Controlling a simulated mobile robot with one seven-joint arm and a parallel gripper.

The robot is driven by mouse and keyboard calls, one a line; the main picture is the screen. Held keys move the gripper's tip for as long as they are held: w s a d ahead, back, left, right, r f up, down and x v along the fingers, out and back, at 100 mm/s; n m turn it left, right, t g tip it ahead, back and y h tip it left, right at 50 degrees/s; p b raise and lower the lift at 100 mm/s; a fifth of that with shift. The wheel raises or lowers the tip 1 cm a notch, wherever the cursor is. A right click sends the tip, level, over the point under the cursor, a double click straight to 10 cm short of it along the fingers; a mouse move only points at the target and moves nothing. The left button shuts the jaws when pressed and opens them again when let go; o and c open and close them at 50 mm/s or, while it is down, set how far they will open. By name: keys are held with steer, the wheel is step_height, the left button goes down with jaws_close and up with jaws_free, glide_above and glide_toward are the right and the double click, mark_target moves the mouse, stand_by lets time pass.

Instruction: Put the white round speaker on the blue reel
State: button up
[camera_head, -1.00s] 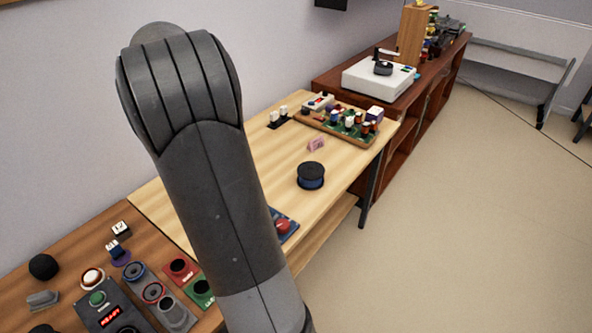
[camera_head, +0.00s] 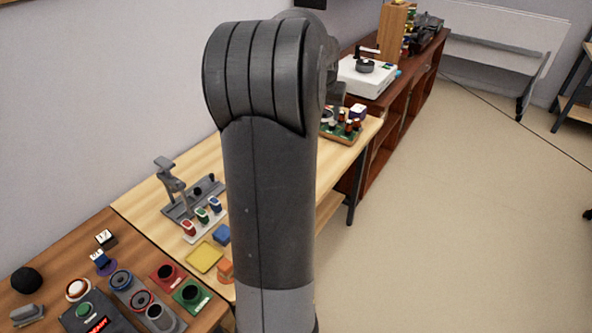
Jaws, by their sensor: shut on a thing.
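My arm rises through the middle of the view and bends away at the top. My gripper does not show; it is hidden behind the arm, so I cannot see its jaws or anything in them. The blue reel is not visible now; the spot on the light wooden table where a dark reel with a blue band stood earlier is behind my arm. I cannot pick out the white round speaker. A small round white-topped thing with a reddish-brown rim (camera_head: 78,289) sits on the brown table at lower left, but I cannot tell what it is.
The light wooden table (camera_head: 137,203) holds a grey stand (camera_head: 169,180), a yellow block (camera_head: 205,257), a blue block (camera_head: 221,234) and an orange piece (camera_head: 225,272). Control boxes crowd the brown table (camera_head: 55,262). A white turntable (camera_head: 360,82) stands on the far cabinet. The floor at right is clear.

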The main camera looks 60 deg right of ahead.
steer(key=shift+s+d+f, duration=0.2)
steer(key=shift+s+f, duration=0.05)
steer(key=shift+s, duration=0.4)
steer(key=shift+s+d+f, duration=0.2)
steer(key=shift+s, duration=0.4)
step_height(320, 180, down, 10)
steer(key=w+f, duration=0.2)
steer(key=w, duration=0.2)
steer(key=w+f, duration=0.2)
steer(key=w, duration=0.2)
steer(key=w+a+f, duration=0.1)
steer(key=w+f, duration=0.2)
steer(key=w, duration=0.1)
steer(key=shift+f, duration=2.05)
steer(key=shift+f, duration=0.15)
steer(key=o, duration=1)
steer(key=shift+o, duration=0.2)
steer(key=v, duration=1.2)
